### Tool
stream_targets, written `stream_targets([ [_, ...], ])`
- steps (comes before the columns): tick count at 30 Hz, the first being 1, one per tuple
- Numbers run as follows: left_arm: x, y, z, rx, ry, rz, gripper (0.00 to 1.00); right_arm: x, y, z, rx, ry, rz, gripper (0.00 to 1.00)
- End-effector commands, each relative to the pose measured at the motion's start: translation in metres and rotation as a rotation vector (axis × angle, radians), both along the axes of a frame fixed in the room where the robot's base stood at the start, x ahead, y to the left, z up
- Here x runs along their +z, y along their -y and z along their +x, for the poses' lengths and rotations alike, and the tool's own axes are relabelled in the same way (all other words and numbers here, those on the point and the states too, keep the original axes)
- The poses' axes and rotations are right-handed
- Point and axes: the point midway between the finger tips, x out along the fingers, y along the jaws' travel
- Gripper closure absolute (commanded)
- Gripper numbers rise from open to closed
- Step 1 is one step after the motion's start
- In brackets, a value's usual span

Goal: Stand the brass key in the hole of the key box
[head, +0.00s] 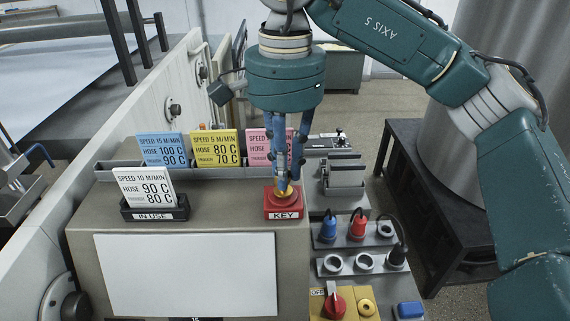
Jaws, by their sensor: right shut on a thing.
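The red key box (283,206), labelled KEY, stands at the front right of the grey-brown cabinet top. The brass key (285,193) shows as a small gold piece at the top of the box. My right gripper (283,186) points straight down over the box, with its blue fingers closed on the key. The fingers hide most of the key and the hole, so I cannot tell how deep the key sits. Of my left gripper nothing clear shows; only a metal part is at the left edge.
A white card (147,188) stands in the IN USE holder (154,213) to the left. Blue (163,149), yellow (215,147) and pink (258,144) cards stand in a rack behind. Coloured plugs (357,226), sockets and a red switch (335,303) are at the right. A blank white panel (185,274) is in front.

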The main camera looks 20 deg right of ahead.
Motion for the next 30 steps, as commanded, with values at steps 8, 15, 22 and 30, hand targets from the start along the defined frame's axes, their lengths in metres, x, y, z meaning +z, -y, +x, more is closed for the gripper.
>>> stream_targets([
  [8,-0.003,0.0,0.0,0.0,0.0,0.0,1.0,-0.003,0.0,0.0,0.0,0.001,0.0,1.0],
  [15,-0.003,0.0,0.0,0.0,0.001,0.0,1.0,-0.003,0.0,0.0,0.0,0.001,0.0,0.63],
  [22,-0.003,0.0,0.0,-0.001,0.001,0.0,1.0,-0.004,0.0,0.0,0.0,0.0,0.0,0.63],
  [30,-0.003,0.0,0.0,-0.001,0.0,0.0,1.0,0.016,0.0,0.001,-0.001,0.005,-0.001,0.63],
])
